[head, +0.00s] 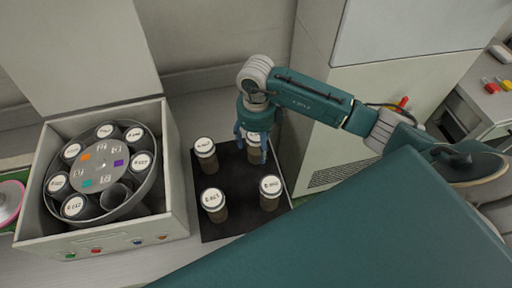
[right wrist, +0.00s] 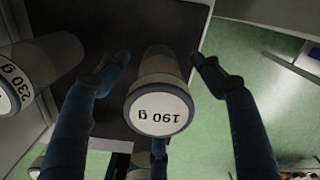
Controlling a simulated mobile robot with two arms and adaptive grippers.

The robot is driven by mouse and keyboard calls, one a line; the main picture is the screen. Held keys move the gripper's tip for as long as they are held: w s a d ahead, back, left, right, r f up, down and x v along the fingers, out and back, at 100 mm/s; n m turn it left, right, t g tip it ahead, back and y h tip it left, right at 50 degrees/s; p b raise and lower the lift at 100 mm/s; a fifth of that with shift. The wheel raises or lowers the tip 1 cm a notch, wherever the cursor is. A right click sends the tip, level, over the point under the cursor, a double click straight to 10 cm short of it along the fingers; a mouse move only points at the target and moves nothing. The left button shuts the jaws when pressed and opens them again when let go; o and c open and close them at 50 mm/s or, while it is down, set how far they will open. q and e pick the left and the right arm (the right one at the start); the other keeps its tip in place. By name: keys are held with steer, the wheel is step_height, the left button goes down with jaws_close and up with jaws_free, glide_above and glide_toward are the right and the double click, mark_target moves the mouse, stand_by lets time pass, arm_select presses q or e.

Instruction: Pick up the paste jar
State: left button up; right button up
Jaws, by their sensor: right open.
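Several paste jars with white round lids and dark bodies stand upright on a black mat (head: 226,232). The far right jar (head: 254,155) is partly hidden by my right gripper (head: 252,147). In the right wrist view this jar (right wrist: 160,108) has a lid reading "190 g" and sits between the two spread blue fingers of the right gripper (right wrist: 160,64). The fingers are open, with gaps on both sides of it. Other jars stand at far left (head: 206,154), near left (head: 214,204) and near right (head: 270,192). My left gripper is not in view.
An open grey box (head: 178,190) at left holds a round carousel (head: 100,170) with several lidded jars and an empty-looking cup. A grey cabinet (head: 350,130) stands close to the right of the mat. A "230 g" jar (right wrist: 8,98) is left of the gripper.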

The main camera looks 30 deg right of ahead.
steer(key=shift+f, duration=0.9)
steer(key=shift+c, duration=0.5)
steer(key=c, duration=1.2)
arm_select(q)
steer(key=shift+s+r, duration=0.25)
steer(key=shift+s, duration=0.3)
arm_select(e)
steer(key=shift+c, duration=0.2)
steer(key=shift+w+r, duration=0.1)
steer(key=shift+r, duration=0.1)
